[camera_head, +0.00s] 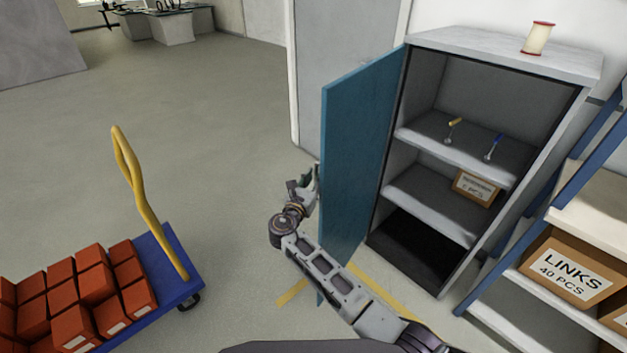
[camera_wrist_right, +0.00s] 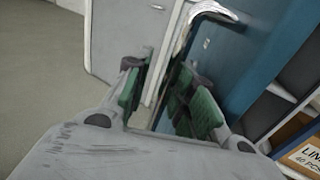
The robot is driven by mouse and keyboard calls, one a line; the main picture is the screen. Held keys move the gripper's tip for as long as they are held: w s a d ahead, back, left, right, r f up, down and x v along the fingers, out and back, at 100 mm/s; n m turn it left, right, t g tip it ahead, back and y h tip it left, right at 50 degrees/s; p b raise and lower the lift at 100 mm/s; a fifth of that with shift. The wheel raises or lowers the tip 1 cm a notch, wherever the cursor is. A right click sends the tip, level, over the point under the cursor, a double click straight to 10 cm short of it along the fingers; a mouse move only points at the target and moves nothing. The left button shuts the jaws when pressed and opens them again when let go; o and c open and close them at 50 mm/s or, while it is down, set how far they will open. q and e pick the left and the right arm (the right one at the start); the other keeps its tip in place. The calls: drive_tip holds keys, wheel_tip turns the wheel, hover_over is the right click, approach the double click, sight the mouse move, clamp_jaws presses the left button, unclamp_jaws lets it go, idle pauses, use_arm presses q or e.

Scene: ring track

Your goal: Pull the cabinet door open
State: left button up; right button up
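The blue cabinet door (camera_head: 358,140) stands wide open, swung out from the left side of the grey cabinet (camera_head: 490,47), whose shelves show. My right gripper (camera_head: 308,184) is at the door's outer side, near its free edge. In the right wrist view the silver door handle (camera_wrist_right: 203,13) runs along the blue door (camera_wrist_right: 243,45) just beyond the fingers. The right gripper's green-padded fingers (camera_wrist_right: 163,90) are apart, with a gap between them. Whether they touch the handle's lower part is hard to tell. My left gripper is not in view.
A blue cart (camera_head: 172,268) with a yellow handle and several red boxes stands at left. A rack with a "LINKS" box (camera_head: 567,272) is at right. A spool (camera_head: 538,38) sits on the cabinet. Open floor (camera_head: 230,130) lies left of the door.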

drive_tip(key=shift+w+d+r, duration=0.1)
drive_tip(key=shift+d+r, duration=0.15)
drive_tip(key=shift+d, duration=0.05)
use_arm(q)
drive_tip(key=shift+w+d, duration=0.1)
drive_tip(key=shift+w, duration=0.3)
use_arm(e)
drive_tip(key=shift+f, duration=0.1)
drive_tip(key=shift+s+a+f, duration=0.2)
drive_tip(key=shift+s+a, duration=0.05)
drive_tip(key=shift+s, duration=0.4)
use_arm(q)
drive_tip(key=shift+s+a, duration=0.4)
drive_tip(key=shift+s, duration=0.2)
use_arm(e)
drive_tip(key=v, duration=0.6)
drive_tip(key=shift+r, duration=0.15)
drive_tip(key=shift+s+a, duration=0.1)
